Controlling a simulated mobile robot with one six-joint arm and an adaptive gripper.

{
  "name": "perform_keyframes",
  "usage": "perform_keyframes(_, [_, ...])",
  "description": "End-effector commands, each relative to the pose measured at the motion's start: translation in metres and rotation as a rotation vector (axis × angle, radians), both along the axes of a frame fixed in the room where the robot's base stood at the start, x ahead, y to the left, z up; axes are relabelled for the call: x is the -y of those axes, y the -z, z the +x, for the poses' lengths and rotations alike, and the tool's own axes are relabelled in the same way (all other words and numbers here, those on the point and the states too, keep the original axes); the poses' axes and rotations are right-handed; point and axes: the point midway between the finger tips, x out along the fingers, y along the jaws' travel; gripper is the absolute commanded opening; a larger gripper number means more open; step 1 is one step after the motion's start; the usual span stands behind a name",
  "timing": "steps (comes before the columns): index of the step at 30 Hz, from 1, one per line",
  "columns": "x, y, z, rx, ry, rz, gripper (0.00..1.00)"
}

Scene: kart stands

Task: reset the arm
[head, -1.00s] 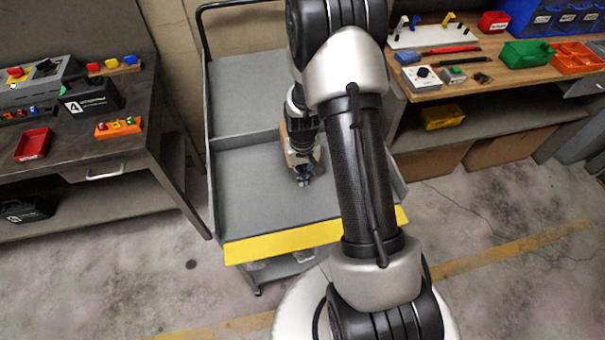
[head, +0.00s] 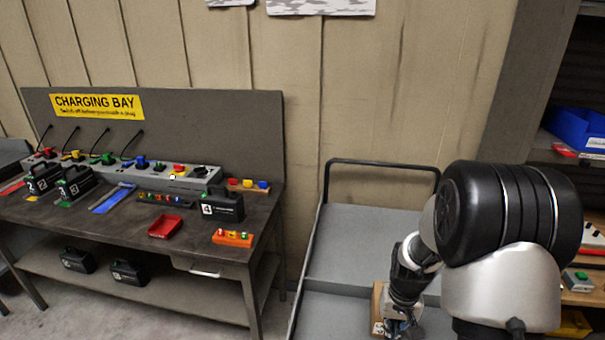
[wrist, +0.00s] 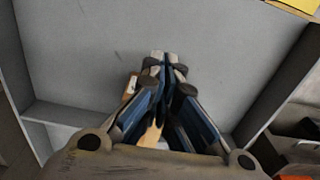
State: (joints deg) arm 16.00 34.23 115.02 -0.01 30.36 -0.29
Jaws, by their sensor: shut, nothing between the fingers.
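My gripper (wrist: 162,62) is shut and empty in the wrist view, its fingertips together above the grey cart deck (wrist: 215,40). In the head view my gripper (head: 398,328) hangs low over the grey cart (head: 345,245), partly cut off by the bottom edge. A light wooden piece (head: 377,305) shows right beside and behind the gripper; it also shows behind the fingers in the wrist view (wrist: 152,133). Whether the gripper touches it I cannot tell. My arm hides the right side of the cart.
A charging bench (head: 120,215) on the left holds black numbered batteries, a red tray (head: 165,227) and an orange block holder (head: 233,238). Shelving with a blue bin (head: 575,128) stands at the right. The cart's visible deck beside the gripper is clear.

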Motion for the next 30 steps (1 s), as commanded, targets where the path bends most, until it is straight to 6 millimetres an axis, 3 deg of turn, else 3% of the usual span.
perform_keyframes(7, [-0.03,-0.097,-0.015,0.094,-0.06,-0.024,0.0])
perform_keyframes(15, [-0.074,-0.198,-0.077,0.214,-0.145,-0.045,0.0])
perform_keyframes(22, [-0.102,-0.245,-0.145,0.317,-0.213,-0.054,0.0])
perform_keyframes(27, [-0.113,-0.256,-0.184,0.373,-0.25,-0.057,0.0])
perform_keyframes(30, [-0.116,-0.257,-0.197,0.389,-0.262,-0.056,0.0])
